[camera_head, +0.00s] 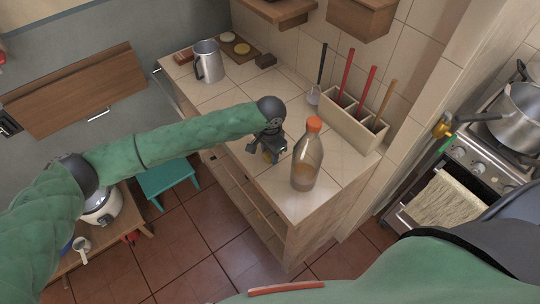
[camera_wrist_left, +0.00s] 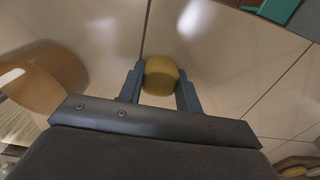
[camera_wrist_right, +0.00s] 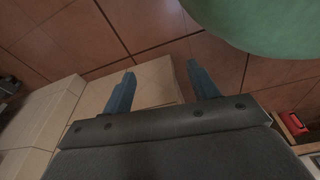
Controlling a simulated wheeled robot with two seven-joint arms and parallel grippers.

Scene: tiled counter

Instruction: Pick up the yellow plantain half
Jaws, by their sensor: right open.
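The yellow plantain half (camera_wrist_left: 161,76) is between the two fingertips of my left gripper (camera_wrist_left: 160,82), with both fingers against its sides in the left wrist view. In the head view the left gripper (camera_head: 270,152) points down over the front edge of the tiled counter, and only a small part of the plantain half (camera_head: 268,157) shows under it. I cannot tell whether it touches the counter. My right gripper (camera_wrist_right: 160,78) is open and empty in the right wrist view, above the brown floor tiles and a pale surface.
A glass bottle (camera_head: 307,160) with an orange cap stands just right of the left gripper. A utensil box (camera_head: 350,128) stands behind it. A metal jug (camera_head: 208,62) and a board with round yellow pieces (camera_head: 242,48) are at the far end. The middle counter is clear.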

